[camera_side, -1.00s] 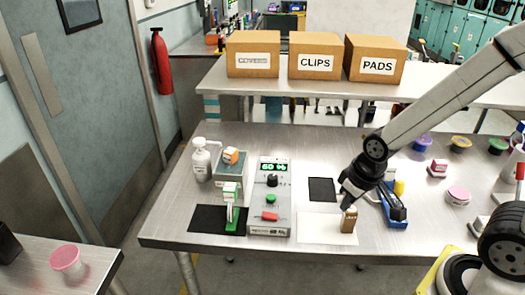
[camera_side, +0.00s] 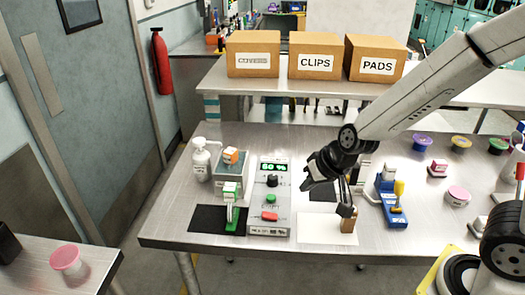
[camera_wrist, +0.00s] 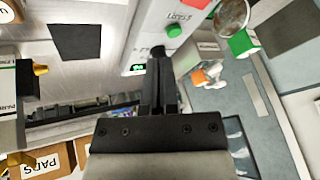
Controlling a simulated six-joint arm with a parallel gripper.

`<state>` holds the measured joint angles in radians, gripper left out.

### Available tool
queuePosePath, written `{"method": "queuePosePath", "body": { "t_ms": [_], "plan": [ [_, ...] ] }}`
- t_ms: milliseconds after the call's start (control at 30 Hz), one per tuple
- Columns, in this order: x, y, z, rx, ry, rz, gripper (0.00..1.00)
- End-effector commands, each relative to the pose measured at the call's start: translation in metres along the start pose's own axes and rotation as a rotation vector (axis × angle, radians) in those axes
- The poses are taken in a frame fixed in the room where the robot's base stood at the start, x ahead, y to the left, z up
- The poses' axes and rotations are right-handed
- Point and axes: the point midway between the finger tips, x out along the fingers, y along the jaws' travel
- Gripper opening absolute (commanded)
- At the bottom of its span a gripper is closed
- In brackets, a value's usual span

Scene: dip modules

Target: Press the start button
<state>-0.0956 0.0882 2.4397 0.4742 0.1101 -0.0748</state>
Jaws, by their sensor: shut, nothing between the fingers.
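The control box (camera_side: 285,200) stands on the bench, with a lit green display (camera_side: 274,167), a black knob (camera_side: 271,181), a green button (camera_side: 270,198) and a red button (camera_side: 269,216). Which button is start cannot be read.
Left of the box are a green-and-white fixture (camera_side: 230,200) on a black mat (camera_side: 205,219) and a white pump bottle (camera_side: 201,160). A blue stand (camera_side: 390,205) with a yellow-handled tool is to the right. Labelled cartons (camera_side: 318,55) stand behind.

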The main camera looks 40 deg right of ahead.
Motion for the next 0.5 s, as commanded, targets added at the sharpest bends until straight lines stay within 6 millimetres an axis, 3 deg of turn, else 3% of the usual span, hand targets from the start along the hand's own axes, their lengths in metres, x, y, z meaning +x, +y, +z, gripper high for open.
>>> {"method": "queuePosePath", "body": {
  "t_ms": [500],
  "plan": [
    [0.014,-0.041,-0.059,0.341,0.238,-0.034,0.00]
  ]
}}
